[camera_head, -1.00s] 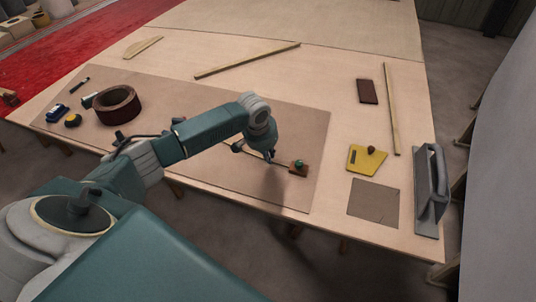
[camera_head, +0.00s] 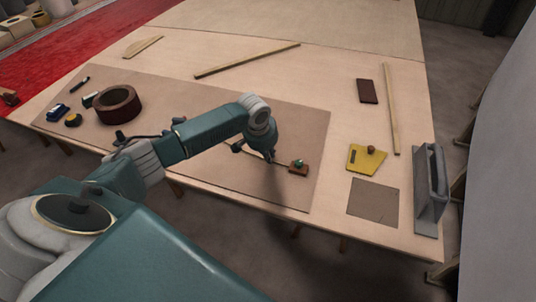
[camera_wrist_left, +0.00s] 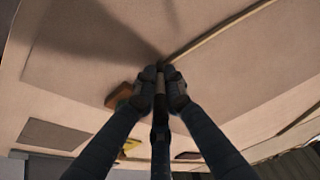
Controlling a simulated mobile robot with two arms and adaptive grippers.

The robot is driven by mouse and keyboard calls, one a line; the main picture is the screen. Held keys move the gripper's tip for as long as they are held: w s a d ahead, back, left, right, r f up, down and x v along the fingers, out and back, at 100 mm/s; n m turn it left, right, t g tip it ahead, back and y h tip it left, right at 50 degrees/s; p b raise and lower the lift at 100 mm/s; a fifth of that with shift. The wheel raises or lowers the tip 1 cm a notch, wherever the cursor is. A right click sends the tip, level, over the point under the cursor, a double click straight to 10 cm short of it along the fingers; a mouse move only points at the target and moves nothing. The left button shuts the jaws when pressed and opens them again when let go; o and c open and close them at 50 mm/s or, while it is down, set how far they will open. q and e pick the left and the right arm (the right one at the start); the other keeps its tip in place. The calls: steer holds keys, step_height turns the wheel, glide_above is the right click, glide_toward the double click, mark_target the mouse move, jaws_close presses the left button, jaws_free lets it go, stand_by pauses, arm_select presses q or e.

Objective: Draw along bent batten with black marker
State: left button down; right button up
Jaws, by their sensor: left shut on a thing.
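My left gripper (camera_head: 271,155) is low over the near part of the brown sheet (camera_head: 200,105). In the left wrist view its fingertips (camera_wrist_left: 161,84) are shut on a slim dark thing that looks like the black marker (camera_wrist_left: 160,128). The bent batten (camera_head: 284,165) is a thin pale strip on the sheet, partly hidden by my gripper; it runs up and right from the fingertips in the left wrist view (camera_wrist_left: 220,29). A brown block (camera_head: 301,170) with a green top is at its right end. I cannot tell whether the marker touches the sheet. My right gripper is out of view.
A dark red ring (camera_head: 118,104) and several small tools lie at the sheet's left end. Straight wooden strips (camera_head: 248,60) lie farther back. A yellow plate (camera_head: 366,160), a grey square (camera_head: 374,200) and a grey handled tool (camera_head: 430,190) are to the right.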

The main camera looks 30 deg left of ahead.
stand_by(0.8)
arm_select(q)
steer(key=shift+s+a+p, duration=0.1)
steer(key=shift+a+p, duration=0.05)
steer(key=shift+p, duration=0.2)
steer(key=shift+a, duration=0.5)
steer(key=shift+s+a, duration=0.1)
steer(key=shift+a+p, duration=0.2)
steer(key=shift+p, duration=0.15)
steer(key=shift+a, duration=0.5)
steer(key=shift+a, duration=0.15)
steer(key=shift+s+a+p, duration=0.15)
steer(key=shift+a+p, duration=0.15)
steer(key=shift+a, duration=0.2)
steer(key=shift+a, duration=0.15)
